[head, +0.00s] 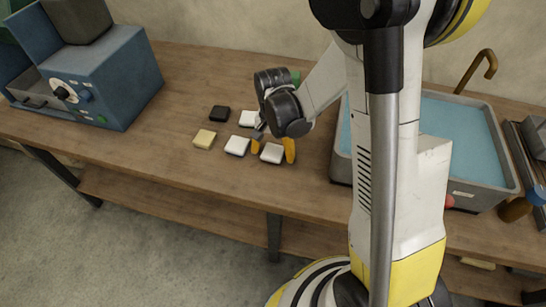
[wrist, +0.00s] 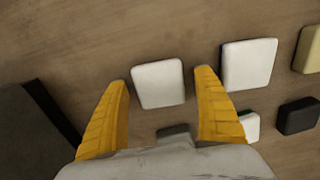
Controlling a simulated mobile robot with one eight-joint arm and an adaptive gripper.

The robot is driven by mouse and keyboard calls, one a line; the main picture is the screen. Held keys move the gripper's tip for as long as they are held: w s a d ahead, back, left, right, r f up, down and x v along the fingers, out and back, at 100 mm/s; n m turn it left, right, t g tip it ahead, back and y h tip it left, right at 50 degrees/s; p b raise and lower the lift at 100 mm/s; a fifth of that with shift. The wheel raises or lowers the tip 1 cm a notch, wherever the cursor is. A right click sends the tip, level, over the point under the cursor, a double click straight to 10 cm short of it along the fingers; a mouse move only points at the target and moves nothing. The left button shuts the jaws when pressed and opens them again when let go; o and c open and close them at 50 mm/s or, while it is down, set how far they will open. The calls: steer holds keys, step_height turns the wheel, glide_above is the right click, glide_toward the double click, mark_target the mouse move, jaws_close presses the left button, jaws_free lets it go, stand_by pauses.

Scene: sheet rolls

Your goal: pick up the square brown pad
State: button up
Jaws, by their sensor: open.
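My gripper (head: 273,148) is open, its yellow fingers on either side of a white pad (wrist: 158,83) and apart from it; height is unclear. No pad shows as plainly brown. Behind that white pad, a dark grey-brown pad (wrist: 173,132) shows only partly above the gripper body in the wrist view; the arm hides its place in the head view. A near-black, perhaps very dark brown, pad (head: 219,114) lies at the back left in the head view and also shows in the wrist view (wrist: 298,116). A pale tan pad (head: 204,139) lies in front of it.
Other white pads (head: 237,145) (head: 249,118) lie close together in the group. A grey sink with blue water (head: 340,170) stands to the right, partly behind my arm. A blue machine (head: 115,80) stands at the left. The wooden table (head: 170,165) is bare around the pads' left and front.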

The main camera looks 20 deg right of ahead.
steer(key=shift+r, duration=0.1)
steer(key=shift+c, duration=0.3)
steer(key=c, duration=1.3)
steer(key=shift+o, duration=0.2)
